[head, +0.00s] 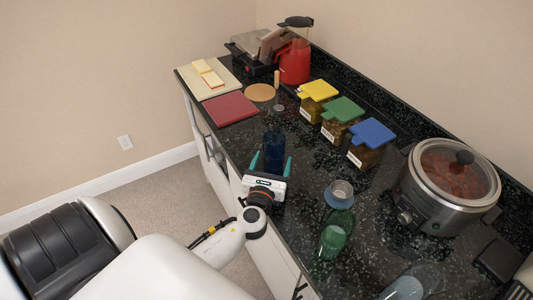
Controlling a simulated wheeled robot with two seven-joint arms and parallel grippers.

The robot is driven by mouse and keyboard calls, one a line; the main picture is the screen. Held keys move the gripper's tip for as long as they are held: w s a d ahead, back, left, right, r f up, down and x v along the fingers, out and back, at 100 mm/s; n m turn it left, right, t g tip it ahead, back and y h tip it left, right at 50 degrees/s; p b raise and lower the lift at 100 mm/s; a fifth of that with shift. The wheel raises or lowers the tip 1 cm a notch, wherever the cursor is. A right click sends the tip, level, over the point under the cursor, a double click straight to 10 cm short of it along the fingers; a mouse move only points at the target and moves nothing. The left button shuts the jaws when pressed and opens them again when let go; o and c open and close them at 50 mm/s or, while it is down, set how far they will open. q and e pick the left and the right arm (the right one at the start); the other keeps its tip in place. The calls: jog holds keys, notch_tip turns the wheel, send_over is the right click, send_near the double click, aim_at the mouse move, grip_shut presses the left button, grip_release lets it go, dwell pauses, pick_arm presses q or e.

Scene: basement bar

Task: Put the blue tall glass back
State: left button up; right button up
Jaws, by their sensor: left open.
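The blue tall glass (274,147) is dark blue and stands upright near the front edge of the black speckled counter (315,180). My left gripper (271,163) reaches over the front edge of the counter. Its two green-tipped fingers are apart, one on each side of the glass's lower part. I cannot tell whether either finger touches it. The gripper body hides the near bottom of the glass. My right gripper is not in view.
A green glass (335,236), a blue-rimmed clear cup (339,194) and a clear glass (405,288) stand to the right. A slow cooker (437,205) and lidded containers (371,133) are behind. A red board (230,109) lies left.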

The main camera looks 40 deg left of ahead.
pick_arm(q)
jog(key=b+v, duration=0.1)
jog(key=v, duration=0.6)
jog(key=shift+f, duration=0.1)
jog(key=shift+s+d+b, duration=0.25)
jog(key=shift+s+b, duration=0.05)
jog(key=shift+s, duration=0.35)
